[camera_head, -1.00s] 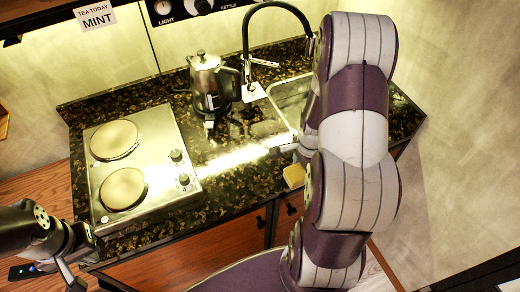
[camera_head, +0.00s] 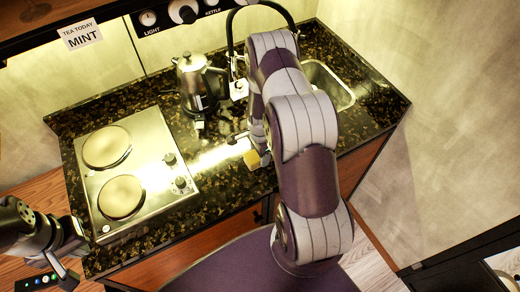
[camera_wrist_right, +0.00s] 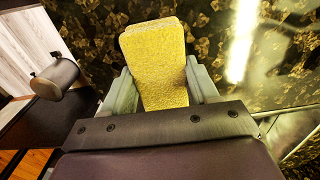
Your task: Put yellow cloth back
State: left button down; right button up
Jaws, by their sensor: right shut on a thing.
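The yellow cloth (camera_wrist_right: 157,62), a folded rough-textured block, stands between the two fingers of my right gripper (camera_wrist_right: 158,85) in the right wrist view. The gripper is shut on its lower part. My left gripper (camera_head: 56,271) is at the lower left, in front of the counter's left corner. Its fingers look apart, with nothing between them.
The dark speckled counter (camera_head: 222,185) holds a two-plate hob (camera_head: 154,165) at left and a steel kettle (camera_head: 196,82) at the back. A sink (camera_head: 330,84) with a black tap (camera_head: 233,45) lies at right.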

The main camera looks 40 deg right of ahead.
jog(key=shift+f, duration=0.2)
jog(key=o, duration=0.7)
jog(key=shift+f, duration=0.1)
jog(key=o, duration=0.4)
